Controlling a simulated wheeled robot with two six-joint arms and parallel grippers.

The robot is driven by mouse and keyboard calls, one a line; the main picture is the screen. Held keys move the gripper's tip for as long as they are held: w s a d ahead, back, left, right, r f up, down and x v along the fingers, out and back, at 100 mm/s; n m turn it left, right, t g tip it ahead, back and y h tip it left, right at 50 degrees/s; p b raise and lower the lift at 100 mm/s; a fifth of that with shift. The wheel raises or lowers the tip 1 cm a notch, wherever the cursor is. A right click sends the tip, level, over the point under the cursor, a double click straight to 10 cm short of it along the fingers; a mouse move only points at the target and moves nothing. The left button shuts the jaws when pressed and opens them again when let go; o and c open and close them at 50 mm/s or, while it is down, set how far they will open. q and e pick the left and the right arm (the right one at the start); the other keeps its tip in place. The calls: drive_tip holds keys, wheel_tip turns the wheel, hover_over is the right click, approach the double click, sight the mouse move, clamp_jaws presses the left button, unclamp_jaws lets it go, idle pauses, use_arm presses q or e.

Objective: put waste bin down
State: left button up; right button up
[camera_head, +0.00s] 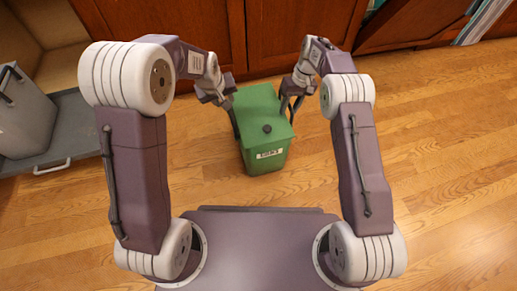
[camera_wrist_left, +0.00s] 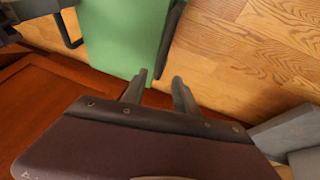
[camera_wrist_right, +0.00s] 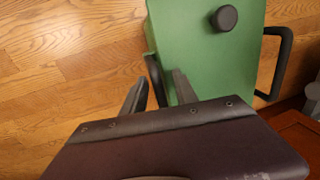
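The green waste bin (camera_head: 262,115) with a dark knob on its lid and a white label stands upright between my two grippers, seemingly on the floor. Its lid and knob show in the right wrist view (camera_wrist_right: 205,50), and its green side shows in the left wrist view (camera_wrist_left: 120,35). My left gripper (camera_wrist_left: 160,85) is at one side handle, its fingers spread with the dark handle between them. My right gripper (camera_wrist_right: 158,82) is at the other handle, fingers also spread around the dark bar. Gaps show beside both handles.
A grey bin (camera_head: 25,115) stands on a dark pull-out tray (camera_head: 75,130) with a pale handle at the left. Reddish wooden cabinets (camera_head: 295,35) close off the back. The wooden floor (camera_head: 440,120) is clear to the right.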

use_arm(q)
drive_tip(key=v, duration=0.4)
drive_tip(key=shift+r, duration=0.1)
use_arm(e)
wheel_tip(320, 180, up, 7)
drive_tip(key=d, duration=0.1)
drive_tip(key=shift+w+d+r, duration=0.2)
drive_tip(key=shift+d, duration=0.05)
